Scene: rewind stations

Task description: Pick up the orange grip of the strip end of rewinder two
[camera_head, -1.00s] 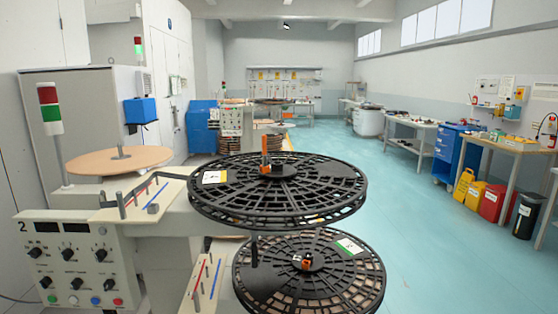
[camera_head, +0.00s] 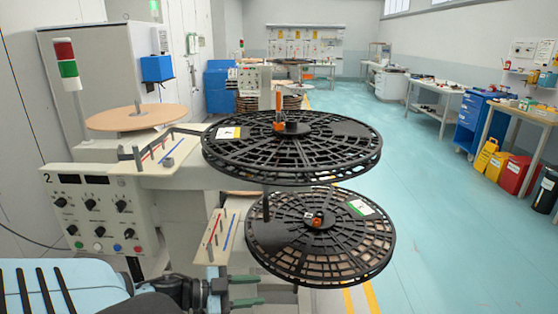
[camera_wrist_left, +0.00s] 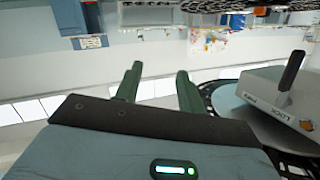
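A rewinder with a "2" on its control panel (camera_head: 95,210) stands at the left. It carries an upper black reel (camera_head: 350,158) and a lower black reel (camera_head: 270,255). An upright orange piece (camera_head: 278,112) stands by the hub of the upper reel. A small orange piece (camera_head: 317,221) sits at the lower reel's hub. I cannot tell which is the strip-end grip. My left gripper (camera_head: 262,291), with green fingers, is below and left of the lower reel, apart from both orange pieces. Its fingers are apart and empty in the left wrist view (camera_wrist_left: 158,82). My right gripper is out of view.
Two cream plates (camera_head: 150,160) with red and blue rods stick out beside the reels. A tan disc (camera_head: 137,117) and a red-green signal light (camera_head: 67,68) stand behind the panel. Clear turquoise floor (camera_head: 430,230) lies to the right.

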